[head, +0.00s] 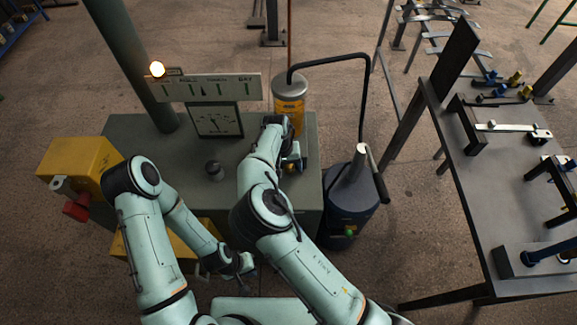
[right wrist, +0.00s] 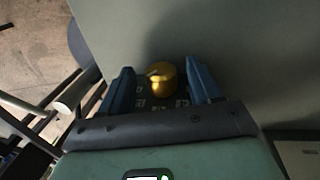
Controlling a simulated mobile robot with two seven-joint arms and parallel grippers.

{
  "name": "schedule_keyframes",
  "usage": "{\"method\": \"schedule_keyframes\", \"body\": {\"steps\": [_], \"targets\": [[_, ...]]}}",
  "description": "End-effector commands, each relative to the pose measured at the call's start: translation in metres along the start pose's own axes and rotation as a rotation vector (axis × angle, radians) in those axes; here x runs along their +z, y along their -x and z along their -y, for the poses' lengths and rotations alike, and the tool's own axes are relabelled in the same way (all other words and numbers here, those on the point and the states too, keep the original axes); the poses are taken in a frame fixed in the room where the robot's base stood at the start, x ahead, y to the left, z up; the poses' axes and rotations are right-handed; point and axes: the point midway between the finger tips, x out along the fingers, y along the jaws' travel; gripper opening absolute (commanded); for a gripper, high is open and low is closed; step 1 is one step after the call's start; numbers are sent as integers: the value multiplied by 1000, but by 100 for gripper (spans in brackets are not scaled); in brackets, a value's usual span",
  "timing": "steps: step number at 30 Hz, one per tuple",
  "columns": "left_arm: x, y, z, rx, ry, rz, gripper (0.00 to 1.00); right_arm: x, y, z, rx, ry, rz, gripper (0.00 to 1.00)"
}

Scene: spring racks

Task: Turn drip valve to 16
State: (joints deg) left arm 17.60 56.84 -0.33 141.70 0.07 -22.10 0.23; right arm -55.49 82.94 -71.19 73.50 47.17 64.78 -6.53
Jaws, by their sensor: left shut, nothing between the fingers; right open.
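The drip valve's gold knob (right wrist: 161,79) shows in the right wrist view, in front of a dark plate (right wrist: 158,104) with small pale markings I cannot read. A thin dark mark shows on the knob's left side. My right gripper (right wrist: 162,72) is open, with one blue finger on each side of the knob and a visible gap to both. My left gripper (head: 238,264) is shut and empty, low in front of the bench.
A yellow box (head: 75,160) is at left. A blue canister (head: 346,205) stands close right.

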Motion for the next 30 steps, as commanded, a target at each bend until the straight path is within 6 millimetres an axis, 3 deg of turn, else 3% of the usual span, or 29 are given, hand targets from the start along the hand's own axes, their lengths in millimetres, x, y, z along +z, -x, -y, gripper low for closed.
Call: {"method": "schedule_keyframes", "body": {"steps": [8, 13, 30], "targets": [[0, 0, 0, 0, 0, 0, 0, 0, -1, 0, -1, 0, 0, 63], [0, 0, 0, 0, 0, 0, 0, 0, -1, 0, -1, 0, 0, 8], [13, -11, 9, -5, 6, 15, 0, 0, -1, -2, -137, -4, -5, 7]]}}
